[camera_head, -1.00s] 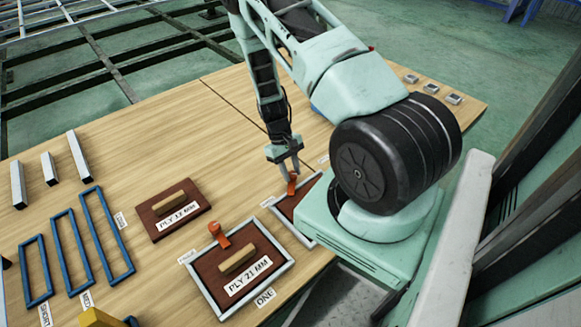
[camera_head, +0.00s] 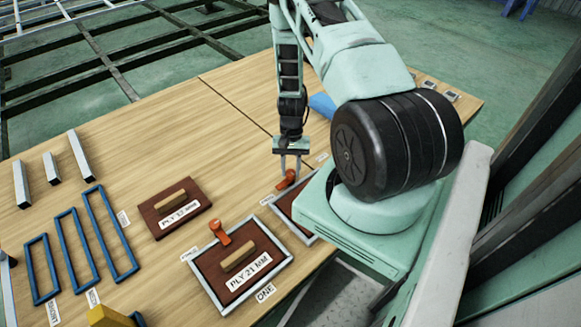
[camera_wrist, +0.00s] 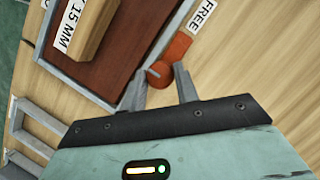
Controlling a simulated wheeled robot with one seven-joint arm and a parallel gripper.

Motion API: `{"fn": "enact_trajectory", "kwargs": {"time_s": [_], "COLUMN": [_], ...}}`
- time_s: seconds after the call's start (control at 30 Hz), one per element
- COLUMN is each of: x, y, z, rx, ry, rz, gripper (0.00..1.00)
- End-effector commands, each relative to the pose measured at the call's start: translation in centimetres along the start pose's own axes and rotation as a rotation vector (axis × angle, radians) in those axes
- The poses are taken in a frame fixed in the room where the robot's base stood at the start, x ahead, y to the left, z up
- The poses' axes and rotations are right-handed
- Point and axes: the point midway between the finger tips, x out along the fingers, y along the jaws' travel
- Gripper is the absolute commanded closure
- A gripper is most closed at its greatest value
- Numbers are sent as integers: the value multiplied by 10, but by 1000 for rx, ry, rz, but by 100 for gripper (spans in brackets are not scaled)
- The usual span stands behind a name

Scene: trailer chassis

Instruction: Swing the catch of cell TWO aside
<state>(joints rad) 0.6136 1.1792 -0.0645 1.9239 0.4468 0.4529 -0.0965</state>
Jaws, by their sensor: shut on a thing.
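The orange catch of cell TWO (camera_wrist: 175,50) sits at the edge of a grey-framed cell (camera_wrist: 75,72) holding a dark brown panel marked PLY 15 MM (camera_wrist: 92,88). In the wrist view its bar lies outside the frame edge, slanting toward the FREE label (camera_wrist: 202,14). My gripper (camera_wrist: 160,82) is shut on the catch, with one finger on each side of its round end. In the head view my gripper (camera_head: 290,172) points down at the catch (camera_head: 286,179). My arm hides part of the cell there.
Cell ONE (camera_head: 283,246) holds a PLY 21 MM panel, with its orange catch (camera_head: 221,233) at the far edge. A loose PLY 22 MM panel (camera_head: 160,224), blue frames (camera_head: 109,233) and grey bars (camera_head: 52,168) lie left. The wooden tabletop (camera_head: 200,130) beyond is clear.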

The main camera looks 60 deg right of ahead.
Motion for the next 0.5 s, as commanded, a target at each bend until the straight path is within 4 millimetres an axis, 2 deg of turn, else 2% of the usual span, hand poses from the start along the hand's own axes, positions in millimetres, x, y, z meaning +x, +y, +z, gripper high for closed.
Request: {"fn": "enact_trajectory", "kwargs": {"time_s": [0.5], "x": [0], "y": [0], "z": [-1], "rx": [39], "ry": [3], "rz": [-17], "gripper": [92]}}
